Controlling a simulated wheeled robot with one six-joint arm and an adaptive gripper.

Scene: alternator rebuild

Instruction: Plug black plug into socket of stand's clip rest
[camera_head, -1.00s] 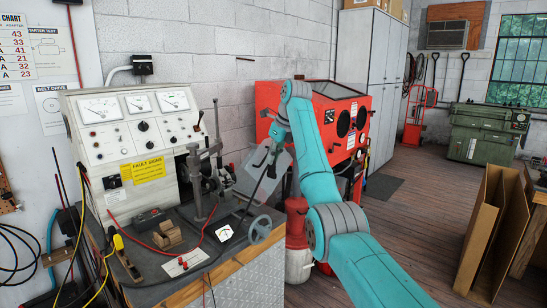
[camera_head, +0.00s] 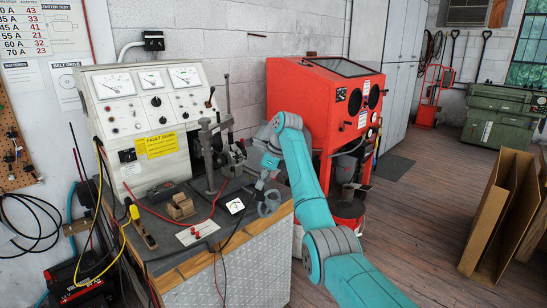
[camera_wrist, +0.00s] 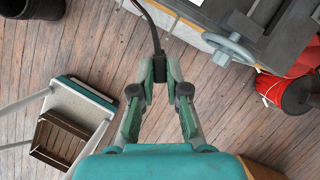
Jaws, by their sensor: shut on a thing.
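My gripper (camera_wrist: 160,80) is shut on the black plug (camera_wrist: 160,70) in the wrist view, with its dark cable leading up out of the picture. The plug is small and mostly hidden between the fingertips. In the head view my gripper (camera_head: 265,180) is near the right end of the bench, beside the handwheel (camera_head: 269,203). The plug is too small to make out there. The test stand (camera_head: 145,110) has white dials and a yellow label. A white plate with red studs (camera_head: 197,233) lies on its bench. I cannot identify the clip rest's socket.
The handwheel also shows in the wrist view (camera_wrist: 228,47), right of the gripper. A red blast cabinet (camera_head: 325,110) stands behind my arm. A wheeled stand with a slatted box (camera_wrist: 62,138) is at lower left in the wrist view. Wooden floor is open below the gripper.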

